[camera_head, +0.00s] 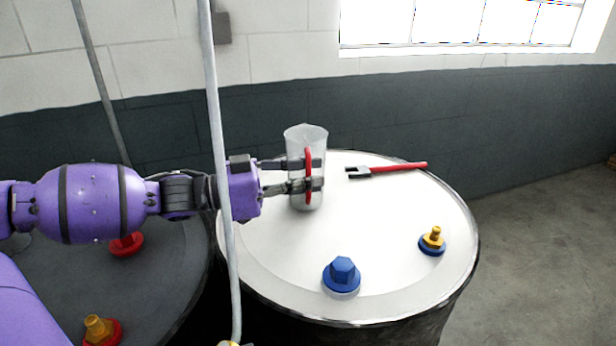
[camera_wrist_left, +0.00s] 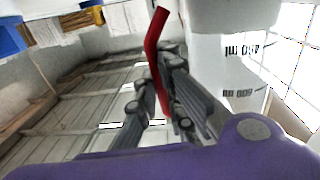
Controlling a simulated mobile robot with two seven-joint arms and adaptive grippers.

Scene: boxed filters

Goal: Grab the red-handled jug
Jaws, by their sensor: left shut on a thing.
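The jug (camera_head: 306,144) is clear, with a red handle (camera_head: 308,178), and stands upright at the back left of the white drum lid. My left gripper (camera_head: 312,185) reaches in from the left with its fingers at the handle. In the left wrist view the left gripper (camera_wrist_left: 160,112) is shut on the red handle (camera_wrist_left: 155,45), and the jug's body (camera_wrist_left: 235,70) with dark volume marks fills the upper right. Whether the jug's base touches the lid is hard to tell. My right gripper is in neither view.
The white drum lid (camera_head: 400,230) also holds a red-handled wrench (camera_head: 390,169), a blue cap (camera_head: 342,274) and a yellow-and-blue fitting (camera_head: 432,241). A dark drum lid (camera_head: 160,270) with red and yellow fittings is at left. A thin grey pole (camera_head: 216,120) stands in front of my left arm.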

